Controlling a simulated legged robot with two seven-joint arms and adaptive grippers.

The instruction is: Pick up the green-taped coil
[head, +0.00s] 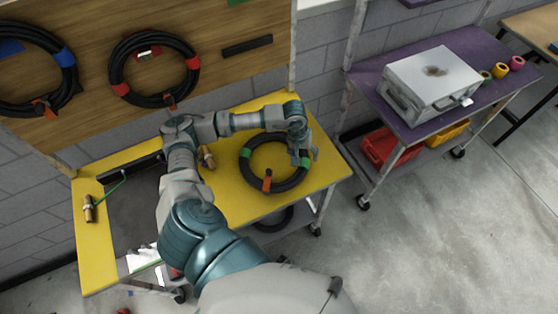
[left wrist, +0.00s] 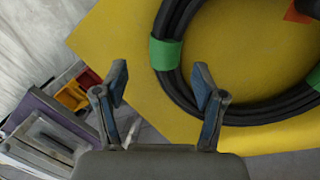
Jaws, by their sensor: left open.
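The green-taped coil (head: 246,170) is a black ring with green tape bands and an orange strap. It lies flat on the yellow table (head: 222,199) at its right part. In the left wrist view the coil (left wrist: 177,80) fills the upper right, with a green band (left wrist: 165,54) just beyond the fingers. My left gripper (head: 304,154) is over the coil's right side, by a green band. In the left wrist view my left gripper (left wrist: 161,84) is open and empty, with its right finger overlapping the coil's edge. My right gripper is not in view.
A red-taped coil (head: 114,72) and a blue-taped coil (head: 68,75) hang on the wooden board (head: 228,20). A purple cart (head: 364,86) with a white metal case (head: 433,80) stands to the right. A brass fitting (head: 89,209) lies at the table's left.

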